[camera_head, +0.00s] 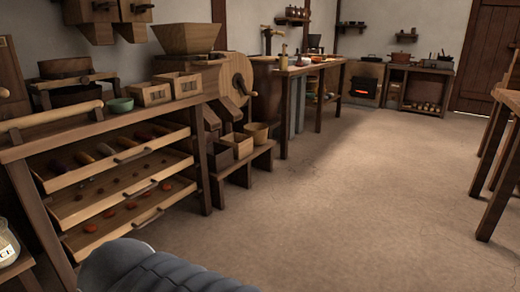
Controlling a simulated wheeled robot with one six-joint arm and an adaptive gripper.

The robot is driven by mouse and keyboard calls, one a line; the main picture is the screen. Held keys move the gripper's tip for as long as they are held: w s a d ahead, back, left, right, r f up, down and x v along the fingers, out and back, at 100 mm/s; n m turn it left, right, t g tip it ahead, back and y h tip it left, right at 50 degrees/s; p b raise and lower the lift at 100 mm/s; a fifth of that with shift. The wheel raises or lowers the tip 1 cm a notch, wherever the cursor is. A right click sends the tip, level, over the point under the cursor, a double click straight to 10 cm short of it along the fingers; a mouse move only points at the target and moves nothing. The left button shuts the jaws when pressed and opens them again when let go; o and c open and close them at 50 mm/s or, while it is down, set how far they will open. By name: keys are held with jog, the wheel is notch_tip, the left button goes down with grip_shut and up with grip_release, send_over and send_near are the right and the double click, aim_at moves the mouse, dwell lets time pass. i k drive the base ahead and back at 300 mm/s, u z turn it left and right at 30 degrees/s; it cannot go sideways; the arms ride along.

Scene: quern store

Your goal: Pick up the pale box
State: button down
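Two pale wooden boxes stand side by side on top of the drawer rack at the left. The left pale box (150,95) is nearer me, and the right pale box (183,85) is just behind it. Both have a darker mark on the front. I cannot tell which one the task means. A grey rounded part of my own arm fills the bottom edge at the left. My gripper is not in view.
A green bowl (120,105) sits left of the pale boxes. The rack (205,165) has several tilted open trays below. A jar (8,243) stands at lower left. The middle floor (340,200) is clear; a table (492,190) stands right.

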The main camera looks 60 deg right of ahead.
aim_at(242, 145)
jog(key=z, duration=1.8)
